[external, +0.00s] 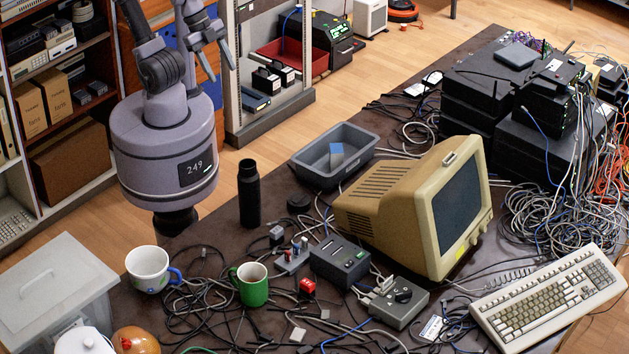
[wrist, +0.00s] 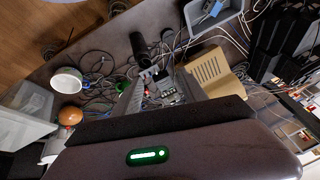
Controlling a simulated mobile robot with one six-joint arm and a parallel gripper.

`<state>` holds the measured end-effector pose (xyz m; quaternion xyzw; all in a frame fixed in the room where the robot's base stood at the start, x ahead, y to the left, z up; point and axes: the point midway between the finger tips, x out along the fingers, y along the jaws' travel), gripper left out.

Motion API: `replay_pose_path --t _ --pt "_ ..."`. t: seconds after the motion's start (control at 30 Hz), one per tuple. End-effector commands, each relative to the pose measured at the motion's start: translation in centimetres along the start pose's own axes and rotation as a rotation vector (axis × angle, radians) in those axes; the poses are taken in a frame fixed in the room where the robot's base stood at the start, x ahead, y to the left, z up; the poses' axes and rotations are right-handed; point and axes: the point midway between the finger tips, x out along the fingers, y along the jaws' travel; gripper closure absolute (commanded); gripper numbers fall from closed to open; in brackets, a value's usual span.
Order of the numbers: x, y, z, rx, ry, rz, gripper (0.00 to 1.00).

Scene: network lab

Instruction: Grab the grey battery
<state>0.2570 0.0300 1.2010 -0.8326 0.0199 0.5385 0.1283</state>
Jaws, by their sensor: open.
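A small grey block (external: 277,234), which may be the grey battery, sits on the dark table behind a small grey holder (external: 292,259) with upright pieces in it. A small red block (external: 307,287) lies just in front of the holder. I cannot tell for certain which piece is the grey battery. In the wrist view, this cluster is small and partly hidden by my fingers. My gripper (external: 221,72) is open and empty, raised beyond the table's far left edge. In the wrist view, my gripper (wrist: 158,88) has its fingers apart.
A black bottle (external: 249,195), a green mug (external: 252,284) and a white cup (external: 150,270) stand around the cluster. A grey tray (external: 372,142) holds a bluish block (external: 336,154). A beige monitor (external: 385,205) and dark boxes (external: 340,262) stand to the right. Loose cables cover much of the table.

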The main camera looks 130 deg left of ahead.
Motion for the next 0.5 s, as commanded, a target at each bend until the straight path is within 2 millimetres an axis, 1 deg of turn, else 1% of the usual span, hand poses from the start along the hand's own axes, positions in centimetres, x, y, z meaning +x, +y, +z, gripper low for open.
replay_pose_path --t 0.03,0.1,0.17,0.2,0.27,0.3,0.37,0.4,0.47,0.5 --pt "0.6 0.5 -0.8 -0.144 -0.074 0.069 0.50" --pt "1.3 1.6 -2.3 -0.379 -0.179 0.175 0.50" --pt "1.8 2.5 -3.9 -0.580 -0.274 0.265 0.50" --pt "2.2 2.9 -5.2 -0.713 -0.341 0.323 0.50" --pt "2.9 3.2 -7.2 -0.907 -0.445 0.408 0.50" --pt "3.3 3.3 -8.7 -1.032 -0.515 0.464 0.50" --pt "4.1 3.0 -10.9 -1.205 -0.622 0.546 0.50" --pt "4.6 2.6 -12.4 -1.314 -0.691 0.599 0.50" --pt "5.5 1.7 -14.4 -1.462 -0.795 0.676 0.50" --pt "6.1 0.9 -15.8 -1.553 -0.864 0.728 0.50"
